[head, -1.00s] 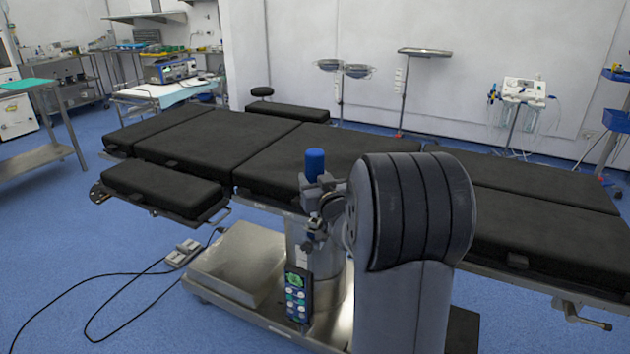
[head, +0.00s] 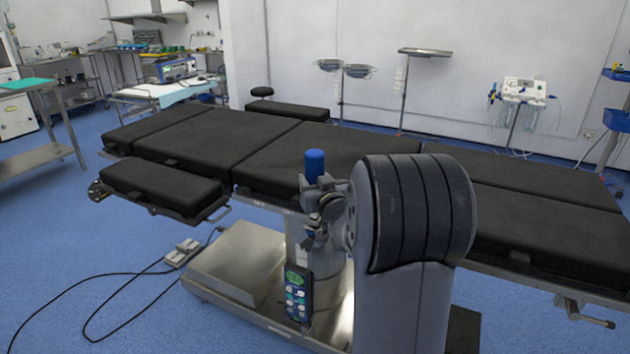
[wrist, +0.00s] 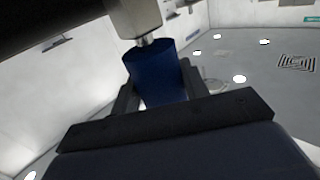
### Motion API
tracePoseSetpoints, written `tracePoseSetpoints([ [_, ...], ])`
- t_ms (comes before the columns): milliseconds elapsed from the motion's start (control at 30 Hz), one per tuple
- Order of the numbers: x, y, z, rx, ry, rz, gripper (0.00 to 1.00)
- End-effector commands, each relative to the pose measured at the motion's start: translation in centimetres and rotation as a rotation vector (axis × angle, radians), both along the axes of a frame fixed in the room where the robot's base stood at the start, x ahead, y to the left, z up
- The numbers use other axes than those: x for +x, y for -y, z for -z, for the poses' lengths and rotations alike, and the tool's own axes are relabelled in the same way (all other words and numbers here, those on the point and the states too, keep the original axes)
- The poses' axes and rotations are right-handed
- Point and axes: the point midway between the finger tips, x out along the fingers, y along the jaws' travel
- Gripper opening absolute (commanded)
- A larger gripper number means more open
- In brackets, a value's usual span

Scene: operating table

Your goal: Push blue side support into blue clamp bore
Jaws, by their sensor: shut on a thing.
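The blue side support (head: 315,164) shows in the head view as an upright blue cylinder with a rounded top, at the near edge of the table. My gripper (head: 315,188) is just below its visible top, partly hidden by my arm. In the wrist view, my gripper (wrist: 156,98) is shut on the side support (wrist: 155,72), with a dark finger on each side. A short metal pin joins its far end to a pale grey block, possibly the clamp (wrist: 134,16). The bore, and how deep the pin sits, cannot be made out.
The operating table (head: 240,140) with black pads runs across the head view. A padded side section (head: 160,186) juts out at left. A hand control (head: 297,294) hangs below my gripper. The metal base (head: 240,262) and a foot pedal (head: 183,252) with cables are on the floor.

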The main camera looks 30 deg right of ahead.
Motion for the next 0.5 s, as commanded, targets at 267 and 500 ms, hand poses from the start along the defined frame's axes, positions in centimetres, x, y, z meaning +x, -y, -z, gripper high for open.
tracePoseSetpoints([
  [267,0.0,0.0,0.8,0.000,0.001,0.000,0.14],
  [500,0.0,0.0,1.4,0.000,0.000,0.000,0.14],
])
